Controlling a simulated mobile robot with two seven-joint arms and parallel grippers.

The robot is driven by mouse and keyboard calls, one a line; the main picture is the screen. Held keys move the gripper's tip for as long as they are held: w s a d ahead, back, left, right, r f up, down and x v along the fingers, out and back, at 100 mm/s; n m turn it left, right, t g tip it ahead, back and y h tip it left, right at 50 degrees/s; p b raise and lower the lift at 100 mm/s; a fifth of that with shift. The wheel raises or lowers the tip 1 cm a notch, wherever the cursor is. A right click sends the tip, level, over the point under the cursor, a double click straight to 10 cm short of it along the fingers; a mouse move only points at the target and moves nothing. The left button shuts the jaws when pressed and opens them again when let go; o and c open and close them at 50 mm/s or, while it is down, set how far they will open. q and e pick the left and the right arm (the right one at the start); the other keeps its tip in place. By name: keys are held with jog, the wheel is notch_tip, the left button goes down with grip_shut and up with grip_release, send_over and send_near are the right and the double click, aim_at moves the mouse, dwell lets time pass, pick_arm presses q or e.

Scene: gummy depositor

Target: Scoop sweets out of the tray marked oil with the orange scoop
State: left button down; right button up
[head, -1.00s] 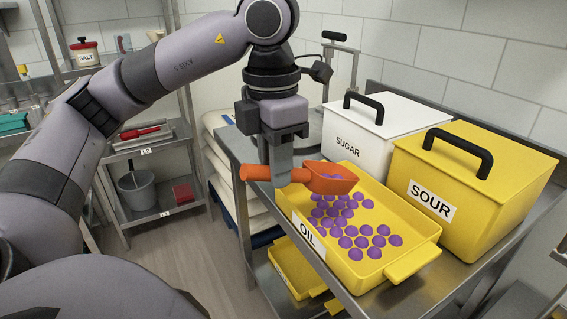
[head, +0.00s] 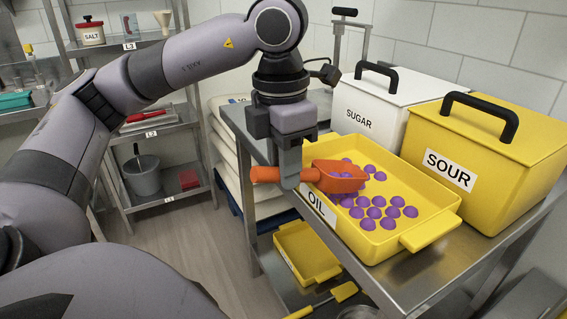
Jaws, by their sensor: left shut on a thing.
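The orange scoop (head: 345,180) is held by its handle in my left gripper (head: 287,180), which is shut on it. The scoop's bowl is over the left part of the yellow tray marked OIL (head: 432,234), low among the purple sweets (head: 376,212). A few sweets show in the bowl's mouth. I cannot tell whether the bowl touches the tray floor. Several more sweets lie loose in the tray, mostly to the right of and in front of the scoop. The scoop hides some of them. My right gripper is not in view.
A yellow box marked SOUR (head: 485,140) and a white box marked SUGAR (head: 375,110) stand close behind the tray on the steel table (head: 440,275). Below are another yellow tray (head: 305,255) and a yellow-bladed tool (head: 344,291). Shelves stand at the left.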

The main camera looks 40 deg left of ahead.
aim_at(324, 160)
pick_arm(q)
jog(key=shift+s+f, duration=0.2)
jog(key=shift+f, duration=0.45)
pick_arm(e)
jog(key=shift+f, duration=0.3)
pick_arm(q)
jog(key=shift+f, duration=0.1)
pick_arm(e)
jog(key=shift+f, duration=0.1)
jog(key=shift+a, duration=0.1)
pick_arm(q)
jog(key=shift+w+d+r, duration=0.1)
jog(key=shift+w+d, duration=0.15)
jog(key=shift+w, duration=0.55)
jog(key=shift+w+d+r, duration=0.1)
jog(key=shift+w+d, duration=0.15)
jog(key=shift+w, duration=0.55)
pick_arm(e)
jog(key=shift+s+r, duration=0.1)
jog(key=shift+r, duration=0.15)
pick_arm(q)
jog(key=shift+w+d+p, duration=0.3)
jog(key=shift+w+p, duration=0.05)
jog(key=shift+w, duration=0.6)
jog(key=shift+w+d+p, duration=0.3)
jog(key=shift+w+p, duration=0.05)
jog(key=shift+w, duration=0.6)
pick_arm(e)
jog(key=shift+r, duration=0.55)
